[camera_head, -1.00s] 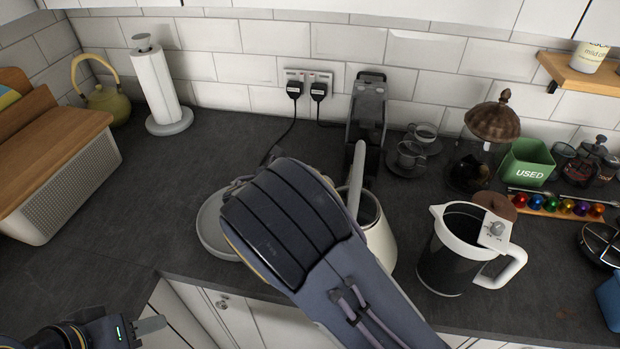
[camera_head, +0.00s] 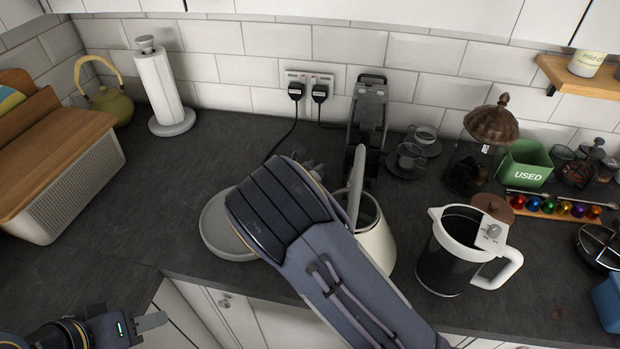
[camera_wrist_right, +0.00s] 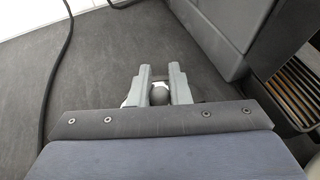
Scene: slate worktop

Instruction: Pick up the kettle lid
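The cream kettle (camera_head: 378,243) stands upright with its top open and its handle raised, partly behind my right forearm. The kettle lid shows in the right wrist view as a round dark grey knob (camera_wrist_right: 159,95) with slivers of white beside it; the rest is hidden. The fingers of my right gripper (camera_wrist_right: 160,82) lie on both sides of the knob and appear shut on it. In the head view my right gripper (camera_head: 311,168) is mostly hidden behind its forearm. My left gripper (camera_head: 152,322) is at the lower left, empty; its finger gap is not visible.
A round grey kettle base (camera_head: 216,228) lies left of my right forearm. The worktop at left centre is clear.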

